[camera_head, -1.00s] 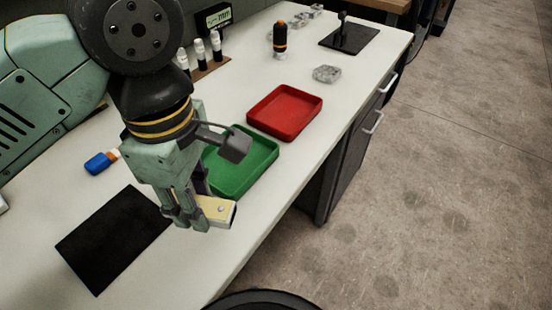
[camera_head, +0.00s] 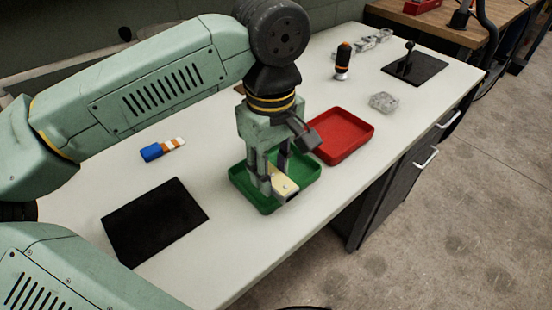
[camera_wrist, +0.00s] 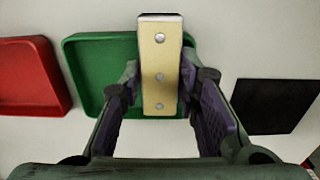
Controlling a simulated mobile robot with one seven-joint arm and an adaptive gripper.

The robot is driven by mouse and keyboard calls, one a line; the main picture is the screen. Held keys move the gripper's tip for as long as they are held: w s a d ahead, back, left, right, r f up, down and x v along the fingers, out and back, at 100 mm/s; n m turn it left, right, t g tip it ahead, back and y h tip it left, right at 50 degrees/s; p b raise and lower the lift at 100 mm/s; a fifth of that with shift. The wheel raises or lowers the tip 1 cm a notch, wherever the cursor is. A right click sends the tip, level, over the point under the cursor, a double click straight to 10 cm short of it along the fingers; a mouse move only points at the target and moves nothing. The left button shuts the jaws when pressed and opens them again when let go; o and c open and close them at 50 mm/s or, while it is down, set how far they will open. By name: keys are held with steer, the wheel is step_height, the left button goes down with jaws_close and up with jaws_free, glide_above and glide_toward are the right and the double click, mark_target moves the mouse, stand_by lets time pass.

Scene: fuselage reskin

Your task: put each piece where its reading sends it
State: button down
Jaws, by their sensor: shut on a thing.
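My gripper (camera_head: 270,180) is shut on a flat yellowish piece (camera_head: 285,184) with round silver dots along it. In the wrist view the piece (camera_wrist: 160,65) sits between the two fingers and sticks out past them. The gripper and piece are over the green tray (camera_head: 240,187); I cannot tell how high above its floor they are. The red tray (camera_head: 345,137) is just behind and to the right and looks empty. In the wrist view the green tray (camera_wrist: 95,65) lies behind the piece and the red tray (camera_wrist: 30,75) is at the left.
A black mat (camera_head: 155,220) lies at the left front. A blue, orange and white item (camera_head: 160,150) lies behind it. An orange-and-black tool (camera_head: 343,62), a clear block (camera_head: 383,102) and a black plate with a post (camera_head: 415,68) are at the back right.

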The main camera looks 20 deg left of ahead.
mark_target(275, 167)
steer(key=w, duration=0.3)
steer(key=w+a, duration=0.1)
steer(key=w, duration=0.1)
steer(key=shift+f+p, duration=0.2)
steer(key=shift+p, duration=0.15)
steer(key=shift+d+f+p, duration=0.1)
steer(key=shift+f+p, duration=0.3)
steer(key=shift+f, duration=1.35)
steer(key=shift+f, duration=0.1)
steer(key=shift+f, duration=0.15)
steer(key=c, duration=1.2)
jaws_free()
steer(key=shift+r, duration=0.2)
step_height(275, 167, up, 12)
steer(key=shift+r+b, duration=0.1)
steer(key=shift+b, duration=0.6)
steer(key=shift+s, duration=0.1)
